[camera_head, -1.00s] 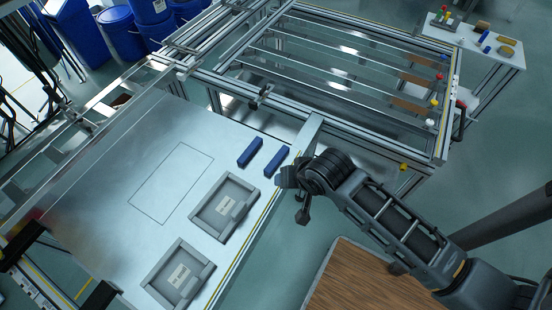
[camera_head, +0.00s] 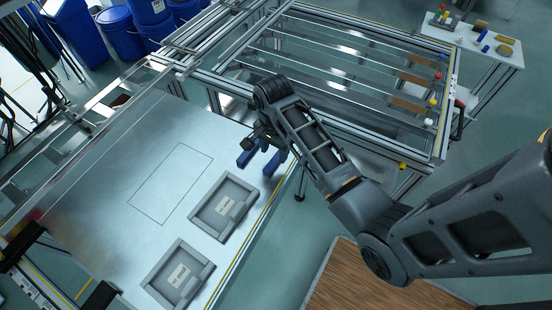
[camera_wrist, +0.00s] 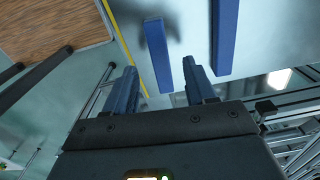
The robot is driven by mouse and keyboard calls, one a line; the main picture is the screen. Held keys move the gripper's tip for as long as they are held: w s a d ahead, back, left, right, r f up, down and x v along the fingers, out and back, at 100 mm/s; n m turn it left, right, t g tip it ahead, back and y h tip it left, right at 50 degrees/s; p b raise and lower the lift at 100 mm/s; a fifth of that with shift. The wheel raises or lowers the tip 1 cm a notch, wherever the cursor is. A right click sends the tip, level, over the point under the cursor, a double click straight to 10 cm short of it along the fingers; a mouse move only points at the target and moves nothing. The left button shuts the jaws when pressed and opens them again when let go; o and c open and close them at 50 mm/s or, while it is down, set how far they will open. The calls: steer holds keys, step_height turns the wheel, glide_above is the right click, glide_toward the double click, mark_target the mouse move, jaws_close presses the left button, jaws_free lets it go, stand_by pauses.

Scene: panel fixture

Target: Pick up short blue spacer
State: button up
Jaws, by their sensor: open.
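Two blue spacers lie side by side on the metal table; the one nearer the table's yellow edge (camera_wrist: 163,55) shows both ends in the wrist view. The other spacer (camera_wrist: 225,38) runs out of the top of that view, so I cannot tell for sure which is shorter.
Two grey fixtures (camera_head: 224,208) (camera_head: 179,274) sit on the table below the spacers. A rectangle is outlined on the bare metal surface. An aluminium frame with rails (camera_head: 340,62) stands beyond my arm. A wooden-topped surface (camera_head: 372,284) is at the lower right.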

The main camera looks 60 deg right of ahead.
mark_target(275, 161)
steer(key=shift+f, duration=2)
steer(key=shift+c, duration=0.3)
jaws_close()
